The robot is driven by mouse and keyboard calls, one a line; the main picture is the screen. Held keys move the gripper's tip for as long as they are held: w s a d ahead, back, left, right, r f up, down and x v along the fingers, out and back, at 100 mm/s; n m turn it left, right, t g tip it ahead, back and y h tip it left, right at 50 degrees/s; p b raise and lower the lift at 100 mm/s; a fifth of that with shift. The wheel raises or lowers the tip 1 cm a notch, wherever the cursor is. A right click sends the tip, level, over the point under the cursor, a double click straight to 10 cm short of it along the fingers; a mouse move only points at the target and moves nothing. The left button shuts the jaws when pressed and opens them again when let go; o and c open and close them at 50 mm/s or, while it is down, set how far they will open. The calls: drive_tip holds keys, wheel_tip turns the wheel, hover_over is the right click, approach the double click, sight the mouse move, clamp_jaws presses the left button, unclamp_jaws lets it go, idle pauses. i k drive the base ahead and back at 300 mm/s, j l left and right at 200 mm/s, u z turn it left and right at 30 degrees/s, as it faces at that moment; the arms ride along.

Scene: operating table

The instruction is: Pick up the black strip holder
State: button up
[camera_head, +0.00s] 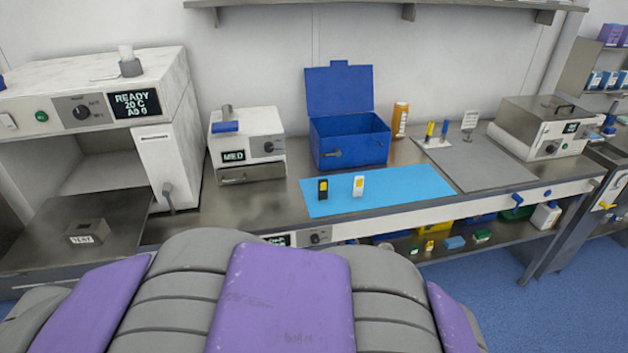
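A small black strip holder (323,192) with a yellow patch near its top stands upright on the light blue mat (405,187). The mat lies on the metal table. A similar white holder (358,187) with a yellow patch stands a little to its right, apart from it. My gripper is not in view, and nothing touches the black holder.
An open blue box (350,148) stands behind the holders. A white device labelled MED (250,145) is to their left. A grey mat (480,163) and a metal-lidded device (541,128) are to the right. My purple and grey body fills the lower foreground.

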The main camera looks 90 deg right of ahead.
sight(323, 183)
drive_tip(key=z, duration=3.25)
